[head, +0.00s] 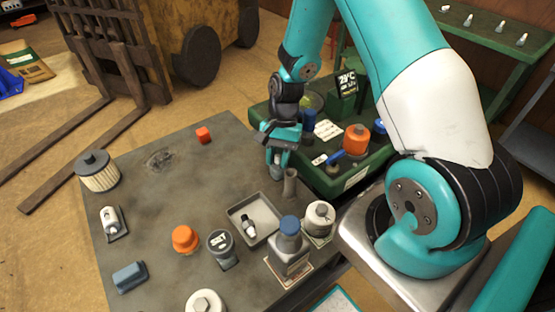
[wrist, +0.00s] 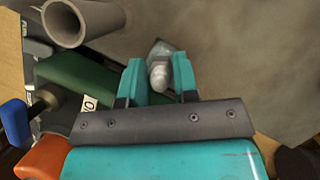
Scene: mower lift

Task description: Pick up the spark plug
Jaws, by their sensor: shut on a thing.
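My gripper (head: 276,160) is over the right edge of the grey table, beside a grey upright tube (head: 289,184). In the wrist view my gripper (wrist: 160,76) has its teal fingers on either side of a small whitish piece with a grey end, which looks like the spark plug (wrist: 158,70). The gripper is shut on it. In the head view the fingers mostly hide this piece. I cannot tell whether it touches the table.
A shallow tray (head: 233,212) holds a small black-and-white item. Nearby stand a blue-capped container (head: 290,243), a white roll-like part (head: 319,217) and an orange cap (head: 185,239). A green bench (head: 345,180) with an orange jar adjoins on the right. The table's middle is clear.

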